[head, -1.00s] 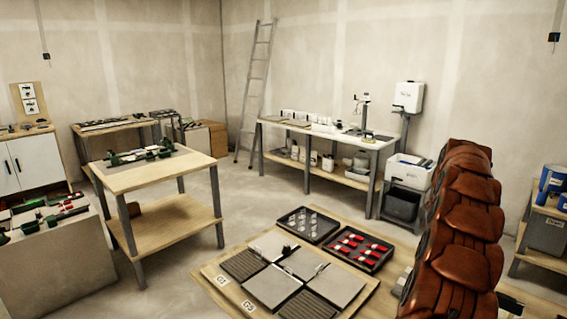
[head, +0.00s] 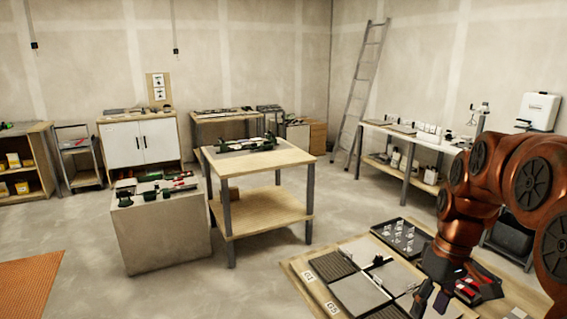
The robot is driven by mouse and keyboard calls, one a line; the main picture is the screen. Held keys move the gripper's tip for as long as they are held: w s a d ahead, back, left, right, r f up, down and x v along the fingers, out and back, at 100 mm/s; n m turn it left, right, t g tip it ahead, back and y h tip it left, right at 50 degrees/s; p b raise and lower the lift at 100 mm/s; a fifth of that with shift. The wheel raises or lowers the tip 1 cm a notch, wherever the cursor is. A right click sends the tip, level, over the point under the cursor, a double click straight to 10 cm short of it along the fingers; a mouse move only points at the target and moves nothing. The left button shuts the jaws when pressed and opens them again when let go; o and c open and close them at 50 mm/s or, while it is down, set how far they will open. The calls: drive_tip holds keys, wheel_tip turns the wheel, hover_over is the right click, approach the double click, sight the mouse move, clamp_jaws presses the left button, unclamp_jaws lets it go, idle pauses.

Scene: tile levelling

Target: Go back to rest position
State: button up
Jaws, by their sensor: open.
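My orange-brown arm reaches in from the right of the head view. My gripper (head: 430,300) hangs at its end, dark and pointing down, with its two fingers apart and nothing seen between them. It appears in front of the right part of the tile board (head: 305,279), and its height above the board is hard to judge. Grey tiles (head: 362,293) and dark ribbed tiles (head: 332,265) lie on the board. The arm and gripper hide part of the tray with red pieces (head: 468,288).
A black tray of clear clips (head: 386,229) lies behind the tiles. A wooden worktable (head: 228,163) and a grey block (head: 150,240) stand to the left. A white bench (head: 392,139) and a ladder (head: 361,90) are at the back right. Open floor lies between block and board.

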drive_tip(key=s+a+f+m, duration=0.1)
drive_tip(key=s+a+f, duration=0.1)
drive_tip(key=s+a, duration=0.2)
drive_tip(key=s+a+f+m+h, duration=0.1)
drive_tip(key=s+a+f, duration=0.1)
drive_tip(key=s, duration=0.8)
drive_tip(key=s+a+f+m+g, duration=0.1)
drive_tip(key=s+a+f, duration=0.1)
drive_tip(key=s+a, duration=0.3)
drive_tip(key=s, duration=0.3)
drive_tip(key=shift+a+f, duration=0.15)
drive_tip(key=shift+a, duration=0.2)
drive_tip(key=shift+c, duration=0.4)
drive_tip(key=shift+c, duration=0.5)
drive_tip(key=shift+d, duration=0.15)
